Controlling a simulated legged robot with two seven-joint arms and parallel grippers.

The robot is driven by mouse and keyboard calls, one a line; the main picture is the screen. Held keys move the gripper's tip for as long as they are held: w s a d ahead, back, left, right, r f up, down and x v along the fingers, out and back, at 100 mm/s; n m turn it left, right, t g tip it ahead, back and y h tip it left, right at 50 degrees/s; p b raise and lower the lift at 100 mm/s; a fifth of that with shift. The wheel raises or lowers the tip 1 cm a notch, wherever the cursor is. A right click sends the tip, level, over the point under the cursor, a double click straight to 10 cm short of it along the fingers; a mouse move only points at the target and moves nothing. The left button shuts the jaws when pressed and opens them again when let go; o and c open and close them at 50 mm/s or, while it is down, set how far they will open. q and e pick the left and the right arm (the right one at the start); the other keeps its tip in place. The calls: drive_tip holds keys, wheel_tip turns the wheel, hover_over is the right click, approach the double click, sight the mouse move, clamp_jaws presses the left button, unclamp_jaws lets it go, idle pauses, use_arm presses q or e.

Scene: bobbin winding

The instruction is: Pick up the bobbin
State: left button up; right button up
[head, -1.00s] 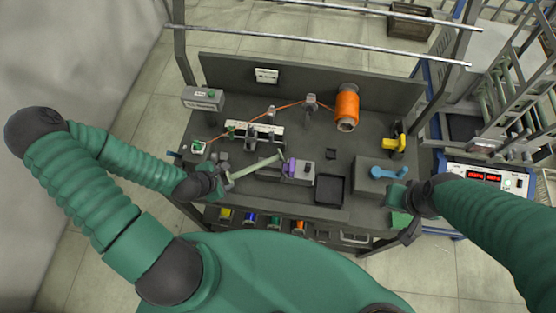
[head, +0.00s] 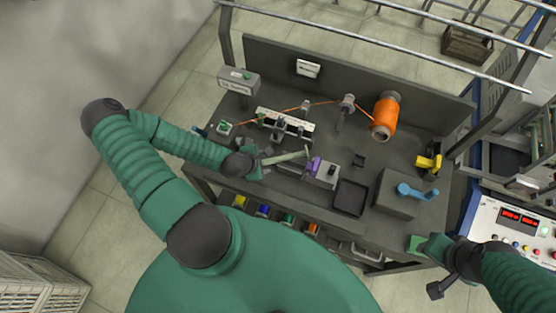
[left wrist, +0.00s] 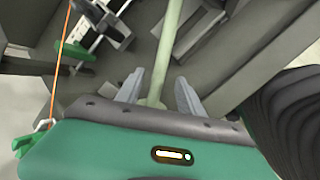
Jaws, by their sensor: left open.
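My left gripper (head: 258,166) is open at the near-left edge of the workbench. A pale green rod (head: 288,157) extends right from it, towards a purple part (head: 314,164) on a small grey block. In the left wrist view the rod (left wrist: 166,45) passes between the two spread fingers (left wrist: 158,95); I cannot tell whether they touch it. Which piece is the bobbin is unclear. A large orange spool (head: 384,117) stands at the back, and several small coloured spools, one blue (head: 263,210), sit below the front edge. My right gripper (head: 441,268) is by the front right corner; its jaws are unclear.
An orange thread (head: 325,103) runs across the bench (head: 235,170) through guides. A black tray (head: 350,198), a grey box with a blue crank (head: 415,191) and a yellow part (head: 430,162) stand to the right. A panel with red displays (head: 516,216) is beyond.

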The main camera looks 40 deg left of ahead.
sight(268, 162)
use_arm(q)
drive_tip(key=shift+w+d+f, duration=0.15)
drive_tip(key=shift+w+f, duration=0.1)
drive_tip(key=shift+w, duration=0.05)
drive_tip(key=p+x, duration=0.1)
drive_tip(key=x, duration=0.3)
drive_tip(key=shift+w+f, duration=0.15)
drive_tip(key=shift+f, duration=0.05)
drive_tip(key=shift+a+f, duration=0.15)
drive_tip(key=shift+a, duration=0.1)
drive_tip(key=c, duration=0.5)
drive_tip(key=shift+d, duration=0.2)
clamp_jaws()
